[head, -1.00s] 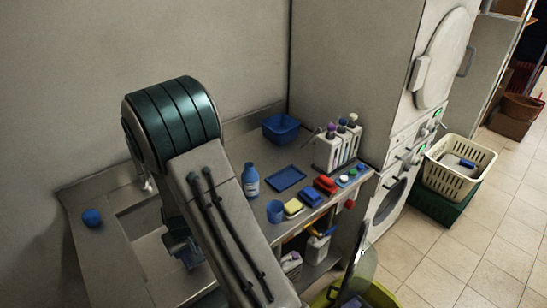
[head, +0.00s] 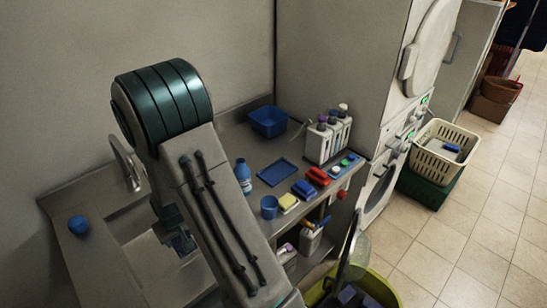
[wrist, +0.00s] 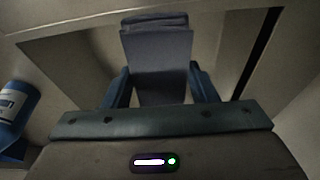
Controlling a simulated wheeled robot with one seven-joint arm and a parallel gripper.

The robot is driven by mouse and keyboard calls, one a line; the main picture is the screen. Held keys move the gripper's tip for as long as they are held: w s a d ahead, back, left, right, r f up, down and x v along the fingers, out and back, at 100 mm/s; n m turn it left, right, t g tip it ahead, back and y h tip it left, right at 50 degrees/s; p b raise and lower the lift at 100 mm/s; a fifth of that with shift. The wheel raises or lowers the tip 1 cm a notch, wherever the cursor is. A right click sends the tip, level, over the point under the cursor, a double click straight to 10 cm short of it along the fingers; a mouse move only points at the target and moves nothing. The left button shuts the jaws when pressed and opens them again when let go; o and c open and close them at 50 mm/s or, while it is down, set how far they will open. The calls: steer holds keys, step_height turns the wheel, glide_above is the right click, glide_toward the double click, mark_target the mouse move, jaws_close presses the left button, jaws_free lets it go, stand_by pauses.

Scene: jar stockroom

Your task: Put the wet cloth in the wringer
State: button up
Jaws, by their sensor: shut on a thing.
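In the wrist view my gripper (wrist: 160,88) is shut on a folded grey-blue cloth (wrist: 157,50), which stands up between the two blue fingers. In the head view my gripper (head: 182,243) shows only partly behind my arm, over the sink area, and the cloth cannot be made out there. A yellow-green bucket (head: 382,285) stands on the floor at the bottom edge of the head view. A grey upright lever-like part (head: 349,243) rises from it, with dark blue parts inside. This looks like the wringer, but it is cut off by the frame.
The steel counter holds a blue bottle (head: 243,176), a blue cup (head: 269,207), a blue tray (head: 278,172), a blue tub (head: 268,121) and several sponges and brushes. A tap (head: 128,163) rises by the sink. Tiled floor at right is clear beside a cream basket (head: 443,153).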

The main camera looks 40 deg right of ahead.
steer(key=s+d+r+m+h, duration=0.1)
steer(key=s+d+r+m, duration=0.2)
steer(key=d, duration=1.2)
steer(key=s+d+r+m+g+h, duration=0.1)
steer(key=s+d+r+m, duration=0.2)
steer(key=d, duration=1.2)
steer(key=s+d+r+m+g, duration=0.1)
steer(key=s+d+r+m, duration=0.2)
steer(key=d+r+m, duration=0.4)
steer(key=d+r, duration=0.3)
steer(key=d, duration=0.6)
steer(key=shift+r+h, duration=0.35)
steer(key=shift+h, duration=0.05)
steer(key=shift+a, duration=0.1)
